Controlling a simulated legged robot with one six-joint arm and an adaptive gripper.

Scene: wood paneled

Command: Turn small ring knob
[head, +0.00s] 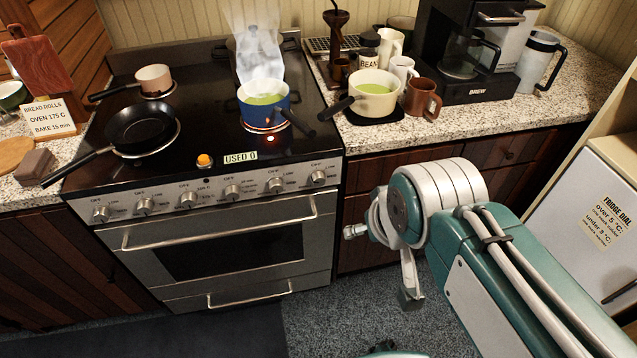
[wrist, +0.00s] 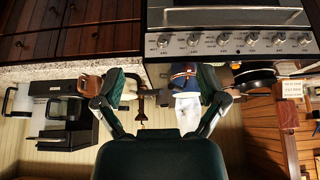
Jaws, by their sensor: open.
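The black stove (head: 222,140) has a steel front panel with a row of several silver knobs; the rightmost one (head: 318,177) is nearest my arm. In the wrist view, which looks upside down, the knob row (wrist: 223,40) is at upper right. The print by the knobs is too small to read, so I cannot tell which is the small ring knob. My gripper (wrist: 165,85) is open and empty, fingers spread wide. In the head view, my gripper (head: 380,264) is right of the oven door, below knob height, apart from the panel.
A steaming blue pot (head: 262,108) sits on a glowing ring; a black pan (head: 140,128) and small saucepan (head: 153,79) stand left. An orange lamp (head: 204,160) is lit. The oven handle (head: 220,225) juts out below the knobs. Mugs and a pot crowd the right counter.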

